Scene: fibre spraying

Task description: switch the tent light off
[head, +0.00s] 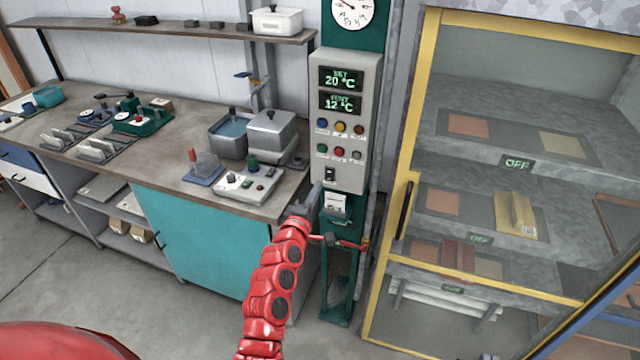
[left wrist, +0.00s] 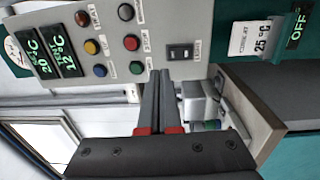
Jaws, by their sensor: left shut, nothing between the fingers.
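The grey control panel (head: 345,115) stands upright in the middle of the head view, with displays reading 20 °C and 12 °C above several coloured buttons. Below the buttons is a small black rocker switch (head: 330,174). In the left wrist view the switch (left wrist: 181,53) sits beside a label, too small to read surely. My left gripper (head: 314,193) is shut and empty, just below and left of the switch. In the left wrist view its closed fingertips (left wrist: 159,76) point at the panel close to the switch; contact cannot be told. My right gripper is out of view.
A yellow-framed glazed cabinet (head: 430,60) with shelves and OFF displays stands at the right. A workbench (head: 165,165) with a control box (head: 248,185) and metal pots lies left. A white tag (head: 336,203) hangs below the panel. Floor at lower left is clear.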

